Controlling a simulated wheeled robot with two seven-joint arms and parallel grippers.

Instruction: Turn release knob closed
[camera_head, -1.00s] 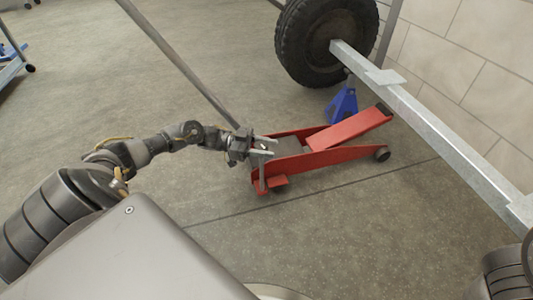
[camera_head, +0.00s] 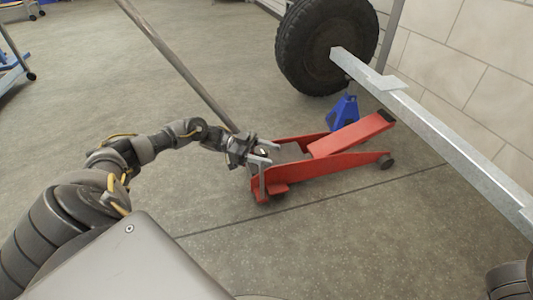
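A red floor jack (camera_head: 336,164) stands on the floor, its lift arm pointing right toward the axle. Its long grey handle (camera_head: 178,62) rises to the upper left from the jack's rear end. My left gripper (camera_head: 268,154) is at the rear end of the jack, by the foot of the handle. Its two fingers are spread apart, with a small gap between them. The release knob is too small or hidden behind the fingers to make out. My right gripper is not in view; only a bit of my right arm shows at the lower right edge.
A grey metal beam (camera_head: 430,128) runs from the black tyre (camera_head: 303,45) to the lower right, above the floor. A blue jack stand (camera_head: 343,112) is behind the jack. A block wall (camera_head: 470,70) closes the right side. The floor in front is clear.

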